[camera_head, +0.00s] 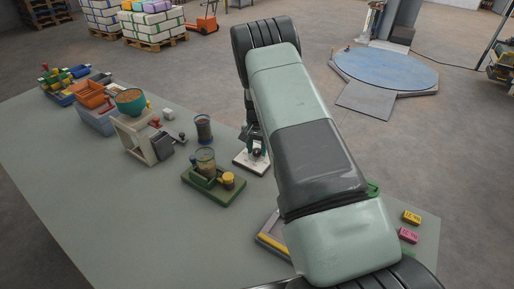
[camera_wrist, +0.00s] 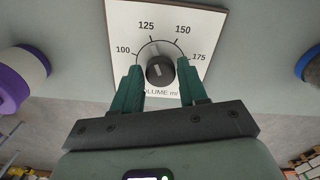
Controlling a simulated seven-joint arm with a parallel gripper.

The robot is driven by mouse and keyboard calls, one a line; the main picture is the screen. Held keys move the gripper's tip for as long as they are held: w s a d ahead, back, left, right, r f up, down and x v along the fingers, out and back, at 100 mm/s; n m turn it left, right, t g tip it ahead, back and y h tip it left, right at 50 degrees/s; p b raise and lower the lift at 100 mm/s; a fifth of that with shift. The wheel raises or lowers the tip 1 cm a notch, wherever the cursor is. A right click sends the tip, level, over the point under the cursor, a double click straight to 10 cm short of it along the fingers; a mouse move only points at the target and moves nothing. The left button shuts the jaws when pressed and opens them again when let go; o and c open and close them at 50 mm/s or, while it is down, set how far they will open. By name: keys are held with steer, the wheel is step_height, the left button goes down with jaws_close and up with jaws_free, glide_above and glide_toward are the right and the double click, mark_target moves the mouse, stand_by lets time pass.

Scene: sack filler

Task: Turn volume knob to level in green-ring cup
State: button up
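The volume knob (camera_wrist: 160,70) is dark and round, on a white dial plate (camera_wrist: 125,22) marked 100, 125, 150 and 175. In the head view my gripper (camera_head: 254,143) is over the white plate (camera_head: 243,161), partly hidden by my arm. A clear cup (camera_head: 205,156) with brownish contents stands on a green base (camera_head: 226,197); its ring and exact level are unclear.
A darker cup (camera_head: 203,127) stands behind the clear cup. A dispenser (camera_head: 133,133) with a teal bowl and several bins stand at left. A purple-banded white object (camera_wrist: 22,78) and a blue-rimmed one (camera_wrist: 311,66) flank the plate. The table's front left is clear.

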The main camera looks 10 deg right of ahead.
steer(key=shift+o, duration=1.4)
steer(key=shift+r, duration=0.1)
step_height(320, 180, up, 11)
steer(key=shift+f, duration=0.2)
step_height(320, 180, up, 16)
steer(key=n+t, duration=0.1)
steer(key=t, duration=0.1)
glide_above(257, 150)
steer(key=s+a, duration=0.1)
steer(key=s, duration=0.5)
steer(key=s+a+r+n, duration=0.1)
steer(key=s+r, duration=0.7)
steer(key=r, duration=0.2)
steer(key=s+r+n+t, duration=0.1)
steer(key=s+r+n, duration=0.1)
steer(key=s, duration=1)
steer(key=s+a+r+n+t, duration=0.1)
steer(key=s+r+n+t, duration=0.1)
steer(key=s, duration=1)
steer(key=shift+s+r+t, duration=0.3)
steer(key=shift+r, duration=0.15)
